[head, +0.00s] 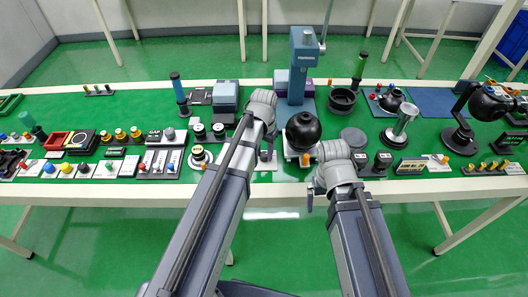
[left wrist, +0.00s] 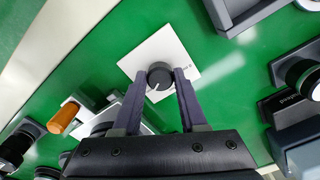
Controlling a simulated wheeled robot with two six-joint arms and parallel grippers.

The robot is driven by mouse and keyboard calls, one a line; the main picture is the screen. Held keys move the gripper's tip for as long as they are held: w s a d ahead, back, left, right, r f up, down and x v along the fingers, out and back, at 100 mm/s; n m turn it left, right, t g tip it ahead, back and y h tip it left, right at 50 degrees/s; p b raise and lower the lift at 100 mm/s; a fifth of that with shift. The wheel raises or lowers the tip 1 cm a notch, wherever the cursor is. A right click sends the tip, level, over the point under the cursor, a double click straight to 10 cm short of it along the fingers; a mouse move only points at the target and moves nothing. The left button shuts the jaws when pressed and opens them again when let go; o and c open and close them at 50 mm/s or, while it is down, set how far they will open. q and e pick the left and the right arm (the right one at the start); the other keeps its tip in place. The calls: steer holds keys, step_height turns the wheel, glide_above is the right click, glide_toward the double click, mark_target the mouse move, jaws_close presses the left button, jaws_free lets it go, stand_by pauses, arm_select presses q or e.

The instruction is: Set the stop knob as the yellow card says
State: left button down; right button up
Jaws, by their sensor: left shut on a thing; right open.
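In the left wrist view a round dark knob (left wrist: 160,72) with a white pointer line stands on a white plate (left wrist: 143,56). The line points towards the lower left of that view. My left gripper (left wrist: 160,84) is shut on this knob, one finger at each side. In the head view the left gripper (head: 268,150) reaches down to the bench, and its arm hides most of the knob and plate. My right gripper (head: 334,152) is over the front of the bench; its fingers are mostly hidden.
An orange-handled lever (left wrist: 62,118) is near the left gripper. A blue press (head: 302,70) stands behind. Many knobs, buttons and signs crowd the green bench (head: 140,110) on both sides.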

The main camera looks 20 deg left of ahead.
mark_target(264, 154)
arm_select(q)
steer(key=shift+n, duration=0.4)
steer(key=shift+c, duration=2.2)
jaws_free()
steer(key=shift+r, duration=0.1)
step_height(264, 154, up, 8)
steer(key=p, duration=0.8)
steer(key=shift+f, duration=0.3)
